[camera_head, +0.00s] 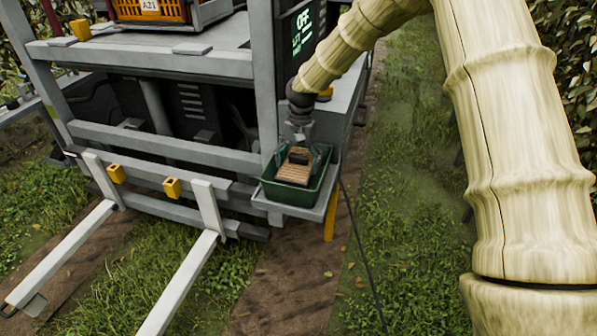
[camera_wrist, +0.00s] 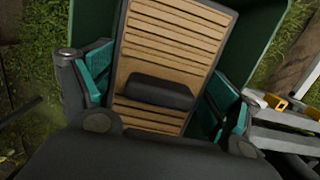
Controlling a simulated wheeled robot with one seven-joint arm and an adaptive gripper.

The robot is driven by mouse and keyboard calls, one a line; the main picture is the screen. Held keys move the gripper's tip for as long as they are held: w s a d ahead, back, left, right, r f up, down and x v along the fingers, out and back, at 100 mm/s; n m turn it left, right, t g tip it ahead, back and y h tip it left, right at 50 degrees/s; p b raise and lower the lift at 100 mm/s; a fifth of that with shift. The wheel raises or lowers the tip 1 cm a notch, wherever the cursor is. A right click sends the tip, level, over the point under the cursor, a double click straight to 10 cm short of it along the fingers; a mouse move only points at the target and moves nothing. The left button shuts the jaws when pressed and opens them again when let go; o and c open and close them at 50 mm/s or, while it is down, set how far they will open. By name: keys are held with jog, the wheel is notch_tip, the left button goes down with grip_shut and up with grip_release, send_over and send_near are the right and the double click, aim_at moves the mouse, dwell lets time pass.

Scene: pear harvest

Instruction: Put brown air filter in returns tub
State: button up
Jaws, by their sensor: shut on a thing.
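The brown air filter (camera_head: 294,172) has a ribbed tan face and a dark frame. It also shows in the wrist view (camera_wrist: 172,45), with a black grip block across its middle. The green tub (camera_head: 268,188) stands on a small grey shelf at the machine's corner; its wall shows in the wrist view (camera_wrist: 262,40). My gripper (camera_head: 301,156) points down at the tub, its teal-padded fingers (camera_wrist: 158,88) on either side of the filter, shut on it. The filter appears within the tub's opening, tilted. I cannot tell whether it touches the tub's floor.
The grey machine frame (camera_head: 165,143) stands behind and left of the tub, with two pale forks (camera_head: 180,285) reaching forward. An orange crate (camera_head: 150,10) marked A21 sits above. A dark cable (camera_head: 362,255) hangs right of the shelf. Grass on the right is open.

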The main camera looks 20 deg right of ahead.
aim_at(299, 155)
jog(key=shift+f, duration=1.8)
jog(key=shift+r, duration=0.1)
jog(key=o, duration=0.9)
jog(key=shift+f, duration=0.2)
jog(key=shift+w+d+r+b, duration=0.1)
jog(key=shift+w+r, duration=0.05)
jog(key=shift+r, duration=1.15)
jog(key=shift+w+d+r+b, duration=0.1)
jog(key=shift+w+r+b, duration=0.05)
jog(key=shift+r, duration=1.15)
jog(key=shift+w+d+r+b, duration=0.1)
jog(key=shift+w+r, duration=0.05)
jog(key=shift+r, duration=1.15)
